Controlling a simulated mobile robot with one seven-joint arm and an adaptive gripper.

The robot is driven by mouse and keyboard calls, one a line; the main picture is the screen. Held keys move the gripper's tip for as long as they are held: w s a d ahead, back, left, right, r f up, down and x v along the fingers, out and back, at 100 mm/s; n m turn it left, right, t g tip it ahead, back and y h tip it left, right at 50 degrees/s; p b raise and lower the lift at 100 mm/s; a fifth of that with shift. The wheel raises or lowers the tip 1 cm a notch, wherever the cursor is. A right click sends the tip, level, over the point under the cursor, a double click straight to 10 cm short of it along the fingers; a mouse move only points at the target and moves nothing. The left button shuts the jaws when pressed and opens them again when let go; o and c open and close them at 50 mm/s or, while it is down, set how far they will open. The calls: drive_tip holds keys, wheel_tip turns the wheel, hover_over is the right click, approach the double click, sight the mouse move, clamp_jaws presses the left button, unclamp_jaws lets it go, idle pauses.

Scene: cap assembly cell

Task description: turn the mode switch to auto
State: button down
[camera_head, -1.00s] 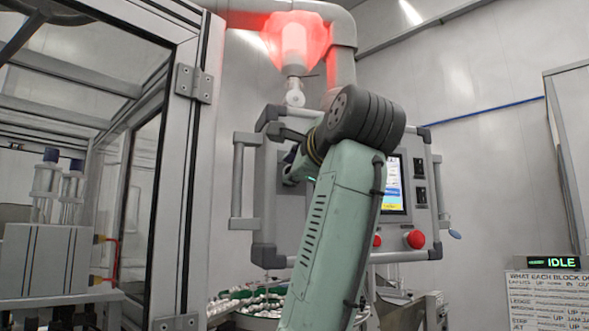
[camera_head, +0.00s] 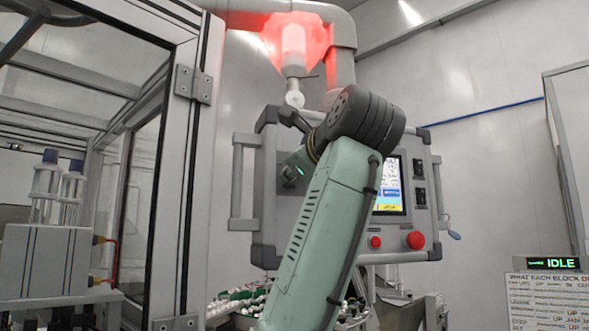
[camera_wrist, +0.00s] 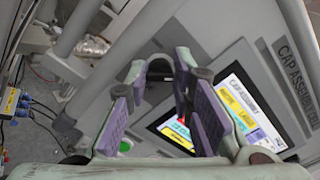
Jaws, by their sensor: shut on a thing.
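The grey control panel (camera_head: 281,215) hangs behind my arm, and its face fills much of the wrist view (camera_wrist: 228,45). My gripper (camera_wrist: 162,68) is at the panel face, left of the lit touch screen (camera_wrist: 213,100). Its purple-padded fingers stand apart, closed on a small dark part that I take for the mode switch (camera_wrist: 160,73). The fingers hide most of this switch, so I cannot read its position.
Red push buttons (camera_head: 415,240) and dark fittings (camera_head: 419,168) sit right of my arm on the panel. A framed glass enclosure (camera_head: 182,180) stands close at left. A red-lit lamp (camera_head: 294,45) is above. A sign (camera_head: 555,263) reads IDLE.

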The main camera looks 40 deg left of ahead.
drive_tip(key=c, duration=1.4)
unclamp_jaws()
drive_tip(key=shift+s+d, duration=0.1)
drive_tip(key=v, duration=1.1)
drive_tip(key=shift+s+d, duration=0.25)
drive_tip(key=shift+d, duration=0.1)
